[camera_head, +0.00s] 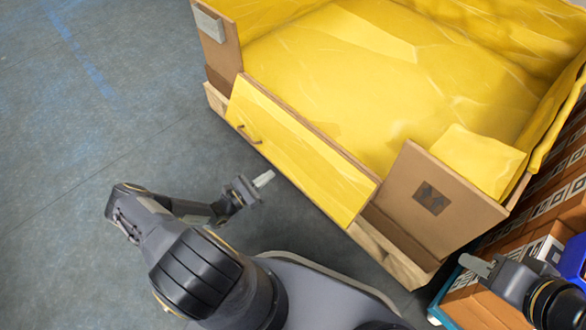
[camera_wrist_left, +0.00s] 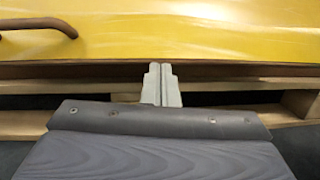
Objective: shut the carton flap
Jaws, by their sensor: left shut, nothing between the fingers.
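The carton (camera_head: 221,48) is a large brown box lined with yellow, its front side low between two taller corner panels. The flap (camera_head: 300,150) is a yellow panel with a brown edge and a small brown handle (camera_head: 248,134), and it hangs down along the carton's front. The flap (camera_wrist_left: 200,35) and handle (camera_wrist_left: 40,28) also show in the left wrist view. My left gripper (camera_head: 264,179) is shut and empty, in front of the flap's lower edge; its fingertips (camera_wrist_left: 161,70) show near that edge, contact unclear. My right gripper (camera_head: 475,265) is at the lower right, its jaws unclear.
The carton stands on a wooden pallet (camera_head: 385,250). Stacked orange-brown boxes (camera_head: 487,305) with white labels and a blue item (camera_head: 573,258) are at the right, close to my right gripper. The grey floor (camera_head: 90,130) at the left is clear.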

